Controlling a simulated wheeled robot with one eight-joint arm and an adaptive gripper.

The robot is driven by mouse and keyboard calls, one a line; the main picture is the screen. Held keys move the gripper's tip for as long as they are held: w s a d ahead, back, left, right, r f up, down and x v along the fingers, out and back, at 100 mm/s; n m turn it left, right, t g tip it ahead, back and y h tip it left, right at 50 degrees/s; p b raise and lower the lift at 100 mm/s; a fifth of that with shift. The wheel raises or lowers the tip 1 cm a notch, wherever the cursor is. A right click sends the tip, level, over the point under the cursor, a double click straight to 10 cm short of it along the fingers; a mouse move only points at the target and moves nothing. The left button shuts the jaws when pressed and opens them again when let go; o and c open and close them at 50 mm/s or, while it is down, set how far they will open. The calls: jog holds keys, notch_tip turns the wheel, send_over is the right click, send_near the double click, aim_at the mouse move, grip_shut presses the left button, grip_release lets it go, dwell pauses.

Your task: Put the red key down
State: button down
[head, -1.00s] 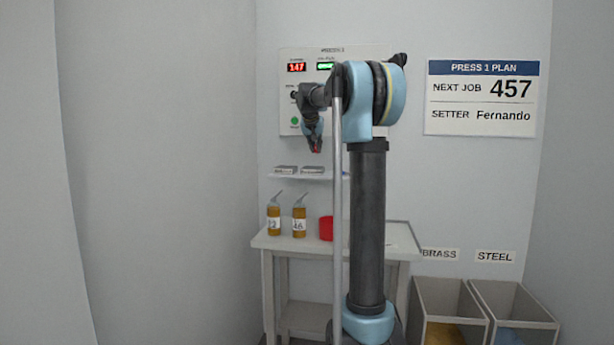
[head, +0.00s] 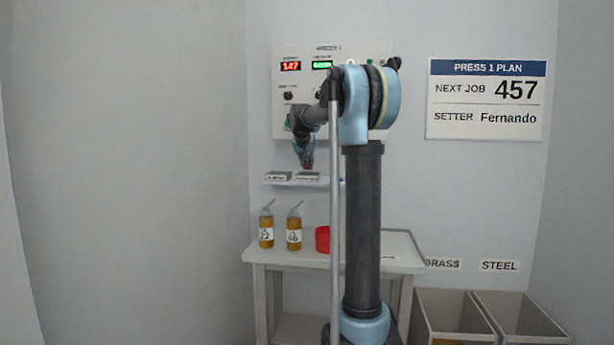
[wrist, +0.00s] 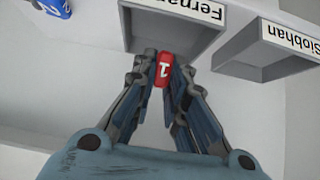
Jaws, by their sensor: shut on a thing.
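My gripper (head: 307,164) is shut on the red key (wrist: 164,71), which bears a white 1. In the wrist view the key is between the fingertips (wrist: 163,62), at the edge of the open grey tray labelled Fernando (wrist: 197,40). In the head view my gripper is low over the right-hand tray (head: 308,178) on the wall shelf (head: 290,184). I cannot tell whether the key touches the tray.
A second tray, labelled Siobhan (wrist: 262,62), is beside it. A blue numbered object (wrist: 54,7) lies on the other side. The control panel (head: 283,112) is above; a table (head: 290,257) with two bottles (head: 266,229) and a red container (head: 322,239) is below.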

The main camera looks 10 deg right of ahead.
aim_at(307, 169)
jog(key=shift+f, duration=2.05)
jog(key=c, duration=1.6)
grip_release()
jog(key=shift+f, duration=0.1)
jog(key=v, duration=1.2)
jog(key=s+f+n+g+y, duration=0.1)
jog(key=s+f+g, duration=0.1)
jog(key=s+f, duration=1.1)
jog(key=s+d+f+n+g+y, duration=0.1)
jog(key=s+f+g, duration=0.1)
jog(key=s+f, duration=1.1)
jog(key=s+d+f+n+g, duration=0.1)
jog(key=s+f+g, duration=0.1)
jog(key=s+f, duration=1.1)
jog(key=s, duration=0.9)
jog(key=shift+s+d+f+n+y, duration=0.25)
jog(key=shift+s+f+n+y, duration=0.1)
jog(key=shift+f+n+y, duration=0.05)
